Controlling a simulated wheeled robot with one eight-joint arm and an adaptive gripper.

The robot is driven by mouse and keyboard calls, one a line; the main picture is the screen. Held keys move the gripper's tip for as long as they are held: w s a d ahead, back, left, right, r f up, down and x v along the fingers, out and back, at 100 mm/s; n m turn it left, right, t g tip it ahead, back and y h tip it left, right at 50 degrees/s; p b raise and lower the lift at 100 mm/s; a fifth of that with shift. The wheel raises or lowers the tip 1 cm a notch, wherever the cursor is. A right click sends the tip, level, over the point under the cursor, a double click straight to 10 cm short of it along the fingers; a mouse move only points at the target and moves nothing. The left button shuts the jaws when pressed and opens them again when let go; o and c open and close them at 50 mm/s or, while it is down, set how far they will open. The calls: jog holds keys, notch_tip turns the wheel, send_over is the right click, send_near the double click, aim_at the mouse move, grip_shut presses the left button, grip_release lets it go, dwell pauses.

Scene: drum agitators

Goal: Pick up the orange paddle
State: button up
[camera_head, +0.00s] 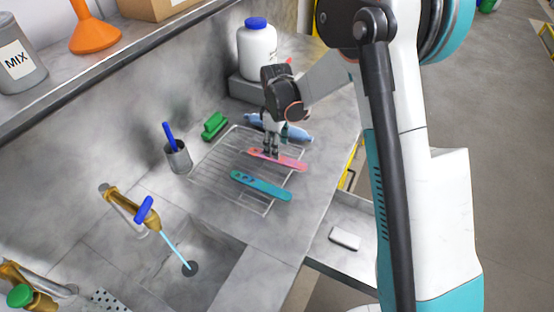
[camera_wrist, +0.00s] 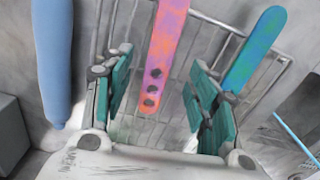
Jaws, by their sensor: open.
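The orange paddle (camera_head: 287,162), mottled orange and pink with several dark holes at one end, lies on a wire rack (camera_head: 206,184). In the wrist view the paddle (camera_wrist: 168,42) runs between the two teal-padded fingers of my gripper (camera_wrist: 158,78). My gripper (camera_head: 270,153) points down over the paddle's left, holed end. Its jaws are open, with a gap on both sides of the paddle. I cannot tell how far the fingertips are above the rack. A teal-blue paddle (camera_head: 261,186) lies on the rack closer to the sink; it also shows in the wrist view (camera_wrist: 256,48).
A light blue rounded object (camera_head: 298,133) lies beyond the orange paddle. A green brush-like item (camera_head: 215,125) and a grey cup (camera_head: 178,157) stand by the rack's left. A white jar (camera_head: 257,52) stands behind. The sink (camera_head: 163,278) has running water.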

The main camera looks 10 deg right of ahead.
notch_tip(320, 180, down, 5)
jog(key=shift+a+r+b, duration=0.1)
jog(key=shift+a+b, duration=0.05)
jog(key=shift+b, duration=0.25)
jog(key=c, duration=1.1)
jog(key=shift+r, duration=0.15)
jog(key=shift+c, duration=0.2)
